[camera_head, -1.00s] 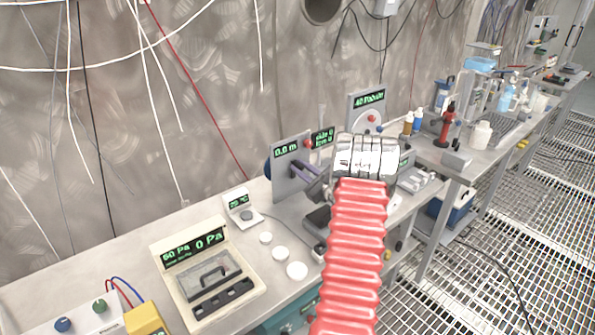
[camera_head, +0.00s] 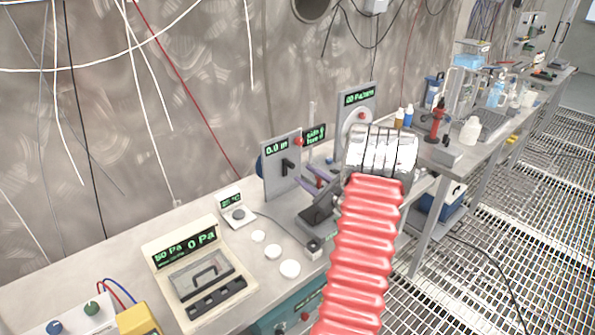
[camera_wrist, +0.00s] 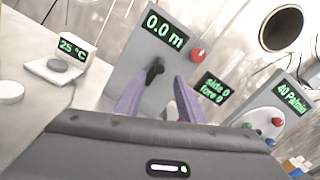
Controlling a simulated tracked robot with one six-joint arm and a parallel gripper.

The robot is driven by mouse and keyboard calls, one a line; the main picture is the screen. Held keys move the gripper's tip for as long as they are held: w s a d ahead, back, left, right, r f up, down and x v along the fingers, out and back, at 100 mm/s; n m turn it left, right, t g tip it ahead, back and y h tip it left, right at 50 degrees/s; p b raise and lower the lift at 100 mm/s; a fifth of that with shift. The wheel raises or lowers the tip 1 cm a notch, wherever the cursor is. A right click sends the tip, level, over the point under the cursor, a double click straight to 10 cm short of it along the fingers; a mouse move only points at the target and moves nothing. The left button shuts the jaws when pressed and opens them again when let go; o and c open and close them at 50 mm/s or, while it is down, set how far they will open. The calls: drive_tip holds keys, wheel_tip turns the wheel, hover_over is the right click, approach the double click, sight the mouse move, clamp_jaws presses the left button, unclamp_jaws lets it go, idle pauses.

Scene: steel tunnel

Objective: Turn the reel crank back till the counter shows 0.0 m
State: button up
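In the wrist view my gripper (camera_wrist: 157,100) is open and empty, fingers apart, with the crank seen beyond the gap. Fingers and crank look apart.
A red knob (camera_wrist: 198,54) is on the panel's right edge. A "side 0, fore 0" display (camera_wrist: 214,89) and a dial panel (camera_head: 357,112) stand to the right. A 25 °C meter (camera_head: 236,212), white discs (camera_head: 273,251) and a pressure box (camera_head: 200,268) lie to the left.

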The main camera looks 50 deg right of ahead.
drive_tip(key=v, duration=0.5)
drive_tip(key=shift+s+f, duration=0.1)
drive_tip(key=shift+s, duration=0.15)
idle(0.3)
